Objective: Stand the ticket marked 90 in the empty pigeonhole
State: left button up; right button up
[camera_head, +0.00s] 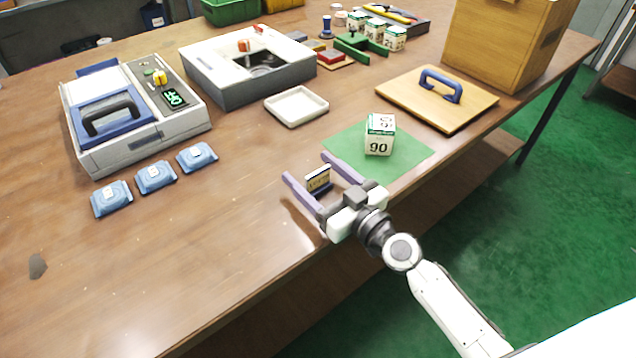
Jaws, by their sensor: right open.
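My right gripper (304,167) is open near the table's front edge, its two purple fingers pointing to the back left. A small pale and yellow ticket-like piece with a dark base (318,178) stands between the fingers; its marking is too small to read, and I cannot tell whether a finger touches it. A white and green box marked 90 (379,136) stands on a green mat (405,157) just beyond the gripper. I cannot make out an empty pigeonhole. My left gripper is not in view.
A wooden board with a blue handle (420,98) lies before a tall wooden box (505,42) at the back right. A white tray (296,121), a grey basin unit (270,92) and a machine with a display (140,140) stand left. Several blue packets (155,177) lie nearby. The front left table is mostly clear.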

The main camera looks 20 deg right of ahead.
jog(key=shift+x, duration=1.35)
jog(key=shift+d, duration=0.1)
jog(key=c, duration=1.3)
